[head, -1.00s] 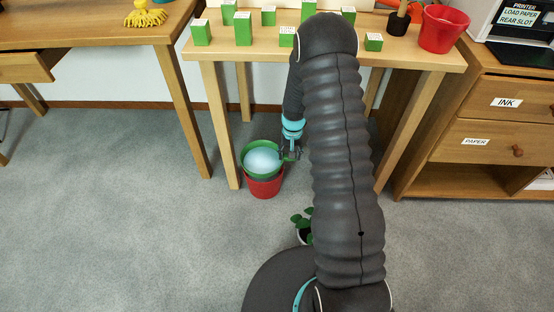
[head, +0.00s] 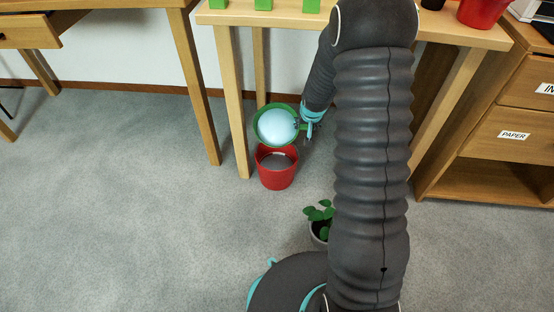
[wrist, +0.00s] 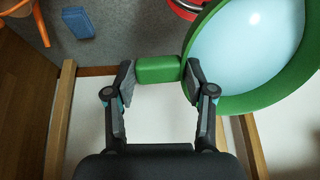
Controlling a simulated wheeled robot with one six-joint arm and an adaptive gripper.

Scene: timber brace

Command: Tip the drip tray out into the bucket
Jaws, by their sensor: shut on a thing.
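The green drip tray (head: 256,126) is a round dish holding a pale blue liquid, and it hangs in the air just behind and above the red bucket (head: 277,179). The bucket stands on the floor with its mouth open towards me. My gripper (head: 306,124) is at the tray's right side. In the wrist view my gripper (wrist: 165,78) is shut on the tray's green handle (wrist: 158,69), with the dish (wrist: 250,104) to the right. Part of a red rim (wrist: 184,9) shows behind it. I cannot tell exactly how far the tray is tilted.
A potted plant (head: 320,218) stands on the floor near my base. A wooden table (head: 232,110) with green boxes stands behind the bucket, its legs close by. A drawer cabinet (head: 490,145) is at the right. Carpet to the left is clear.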

